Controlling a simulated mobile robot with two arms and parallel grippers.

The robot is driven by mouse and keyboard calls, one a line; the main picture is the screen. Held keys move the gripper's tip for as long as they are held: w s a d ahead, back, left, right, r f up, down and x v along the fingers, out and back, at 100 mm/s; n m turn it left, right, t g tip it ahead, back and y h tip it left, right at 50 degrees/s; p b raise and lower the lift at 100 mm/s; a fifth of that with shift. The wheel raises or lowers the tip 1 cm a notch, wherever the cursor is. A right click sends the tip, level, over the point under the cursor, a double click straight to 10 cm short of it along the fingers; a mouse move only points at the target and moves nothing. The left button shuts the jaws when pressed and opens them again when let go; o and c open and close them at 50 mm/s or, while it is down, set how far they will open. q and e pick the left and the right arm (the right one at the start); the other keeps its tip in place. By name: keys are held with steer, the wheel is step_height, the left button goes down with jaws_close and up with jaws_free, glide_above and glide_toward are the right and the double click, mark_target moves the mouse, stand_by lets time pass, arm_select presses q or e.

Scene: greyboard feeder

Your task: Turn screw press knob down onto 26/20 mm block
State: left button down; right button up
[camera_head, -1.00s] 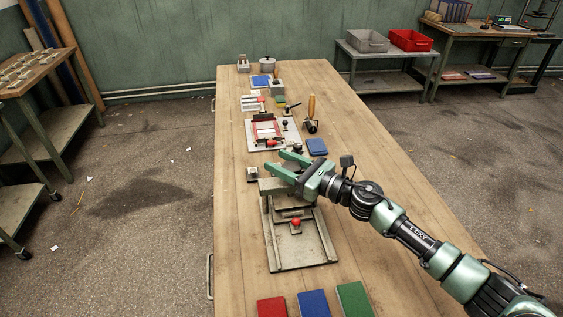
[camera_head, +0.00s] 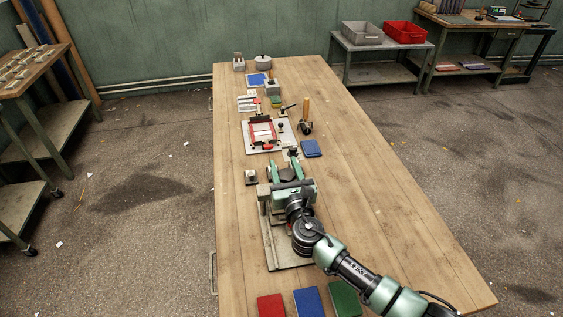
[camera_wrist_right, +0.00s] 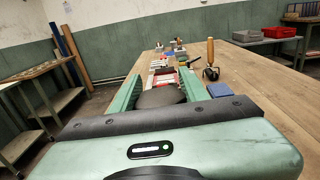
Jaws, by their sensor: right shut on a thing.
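The screw press (camera_head: 266,225) is a grey metal frame on a base plate near the middle of the table, largely covered by my right arm. My right gripper (camera_head: 286,168) is over the top of the press with its green fingers pointing to the far end. In the right wrist view, a dark round knob (camera_wrist_right: 160,97) sits between the two fingers, and the gripper is shut on it. I cannot make out the 26/20 mm block; the space under the press is hidden by my arm. My left gripper is not in view.
A red-framed jig (camera_head: 262,132) and a blue pad (camera_head: 311,149) lie beyond the press. A wooden-handled roller (camera_head: 305,115) stands near them. A small dark item (camera_head: 251,177) lies left of the press. Red, blue and green pads lie in front. The table's right side is clear.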

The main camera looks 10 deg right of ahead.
steer(key=m+h, duration=0.2)
steer(key=h, duration=0.1)
steer(key=shift+d, duration=0.15)
steer(key=h, duration=0.1)
steer(key=m+h, duration=0.1)
steer(key=shift+d+f+m+g+h+b, duration=0.15)
steer(key=shift+d+m+g+h+b, duration=0.15)
steer(key=shift+g+b, duration=0.1)
steer(key=shift+s+d+m+g+h+b, duration=0.15)
steer(key=shift+m+g+h+b, duration=0.25)
steer(key=shift+m+h, duration=0.4)
steer(key=shift+s+d+m+g+h+b, duration=0.2)
steer(key=shift+m+g+h, duration=0.25)
steer(key=shift+h, duration=0.55)
steer(key=shift+w+d+m+g+h+b, duration=0.1)
steer(key=shift+m+g+h+b, duration=0.35)
steer(key=shift+m+h, duration=0.35)
steer(key=shift+h, duration=0.3)
steer(key=o, duration=1.4)
steer(key=shift+d, duration=0.1)
